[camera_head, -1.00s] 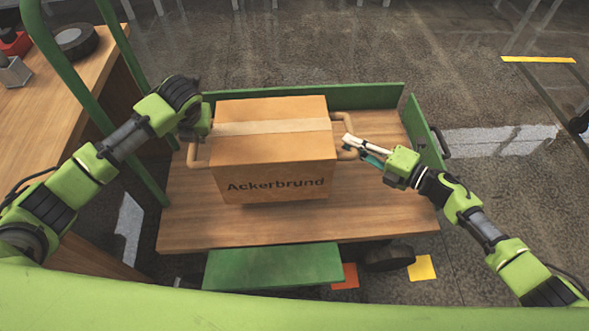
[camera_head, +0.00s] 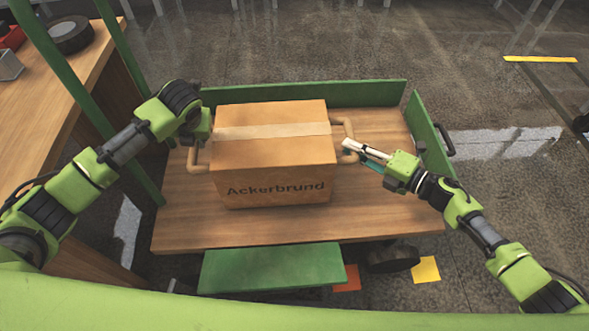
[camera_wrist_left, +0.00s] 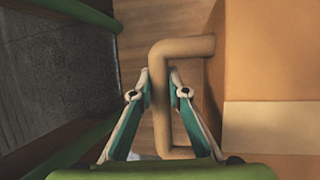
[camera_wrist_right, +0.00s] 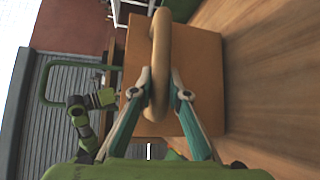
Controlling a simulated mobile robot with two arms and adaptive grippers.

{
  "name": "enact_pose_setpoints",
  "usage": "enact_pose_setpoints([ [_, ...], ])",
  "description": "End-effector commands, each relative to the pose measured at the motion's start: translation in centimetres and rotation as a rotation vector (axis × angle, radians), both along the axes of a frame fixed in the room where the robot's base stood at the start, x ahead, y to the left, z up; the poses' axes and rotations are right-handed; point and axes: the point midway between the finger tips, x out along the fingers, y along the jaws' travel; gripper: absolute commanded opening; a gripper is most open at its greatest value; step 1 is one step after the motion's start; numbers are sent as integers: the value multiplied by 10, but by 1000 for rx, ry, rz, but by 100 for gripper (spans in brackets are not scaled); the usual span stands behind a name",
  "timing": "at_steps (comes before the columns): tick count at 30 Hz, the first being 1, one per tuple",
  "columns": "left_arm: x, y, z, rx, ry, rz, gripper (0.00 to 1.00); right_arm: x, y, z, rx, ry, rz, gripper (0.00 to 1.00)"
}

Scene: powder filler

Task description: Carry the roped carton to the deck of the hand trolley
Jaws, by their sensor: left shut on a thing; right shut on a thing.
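The carton (camera_head: 270,165) is a brown box with a pale tape strip and the word "Ackerbrund" on its front. It is upright over the wooden deck (camera_head: 390,215) of the green hand trolley; I cannot tell for sure whether its base touches the deck. My left gripper (camera_wrist_left: 158,78) is shut on the left rope handle (camera_wrist_left: 162,100). My right gripper (camera_wrist_right: 160,78) is shut on the right rope handle (camera_wrist_right: 160,50). In the head view the left fingertips are hidden behind the arm, and the right gripper (camera_head: 354,147) shows at the right handle.
Green side boards (camera_head: 330,93) edge the deck at the back and right. A wooden workbench (camera_head: 60,110) with a roll of dark tape (camera_head: 72,34) stands at the left. Bare deck shows in front of the carton. A yellow floor mark (camera_head: 425,269) lies near the trolley's wheel.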

Motion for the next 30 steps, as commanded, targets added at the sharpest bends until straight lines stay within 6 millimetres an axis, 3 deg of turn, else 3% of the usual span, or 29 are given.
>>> enact_pose_setpoints([
  [8,4,1,-7,1,-13,1,0,3,1,-5,10,-12,0,0],
  [9,0,1,-12,2,0,2,23,1,-1,-12,-1,-1,-2,23],
  [10,0,1,-11,2,0,2,31,0,-1,-12,-1,-1,-2,31],
  [11,0,1,-11,2,0,2,32,0,-1,-12,-1,-1,-2,32],
  [23,-1,-1,-7,0,-1,0,32,0,0,-11,0,0,0,32],
  [30,-15,-11,32,0,-5,-2,32,0,0,-11,0,0,0,32],
])
